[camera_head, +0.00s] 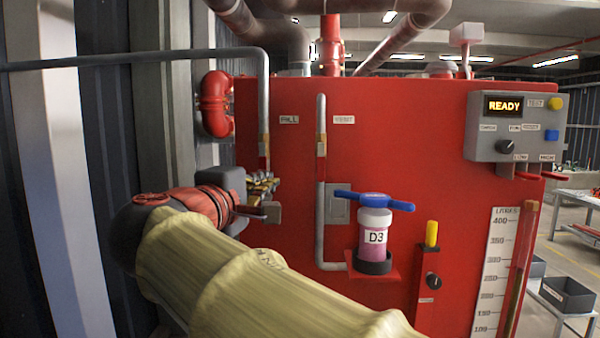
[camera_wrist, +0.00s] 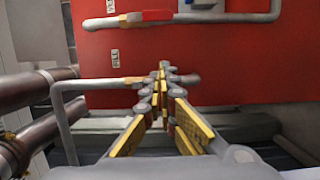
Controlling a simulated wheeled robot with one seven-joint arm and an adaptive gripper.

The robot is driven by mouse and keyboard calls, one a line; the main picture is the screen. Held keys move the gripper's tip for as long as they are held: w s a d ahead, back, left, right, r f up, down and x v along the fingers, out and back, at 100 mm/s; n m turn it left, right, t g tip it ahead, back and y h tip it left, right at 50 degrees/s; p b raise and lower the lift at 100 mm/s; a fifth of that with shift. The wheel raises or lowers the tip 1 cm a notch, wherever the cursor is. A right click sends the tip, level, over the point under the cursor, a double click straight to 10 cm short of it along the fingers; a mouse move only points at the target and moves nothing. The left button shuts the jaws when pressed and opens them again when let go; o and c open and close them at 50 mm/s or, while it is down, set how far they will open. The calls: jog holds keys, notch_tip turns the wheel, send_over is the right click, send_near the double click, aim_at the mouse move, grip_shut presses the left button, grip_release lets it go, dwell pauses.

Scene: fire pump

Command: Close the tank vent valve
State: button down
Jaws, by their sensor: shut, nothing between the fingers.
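The vent pipe (camera_head: 321,190) runs up the red tank's front, beside the "VENT" label (camera_head: 344,120). My gripper (camera_head: 268,182) is in front of the tank, near the lower end of the fill pipe's visible length. In the wrist view my gripper (camera_wrist: 162,70) is shut and empty, apart from the red lever. The fill valve (camera_wrist: 133,80) is just left of the fingertips.
The fill pipe (camera_head: 264,100) stands left of the vent pipe. A D3 bottle (camera_head: 374,238) with a blue handle (camera_head: 374,201) sits on a red shelf to the right. A grey control box (camera_head: 515,126) reads READY. Dark brown pipes (camera_wrist: 40,88) fill the wrist view's left.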

aim_at(321, 163)
jog(key=w+d+p, duration=0.3)
jog(key=w+d, duration=0.3)
jog(key=w, duration=0.3)
jog(key=shift+d, duration=0.4)
jog(key=shift+w+d+f, duration=0.1)
jog(key=shift+w+f, duration=0.05)
jog(key=shift+f, duration=0.05)
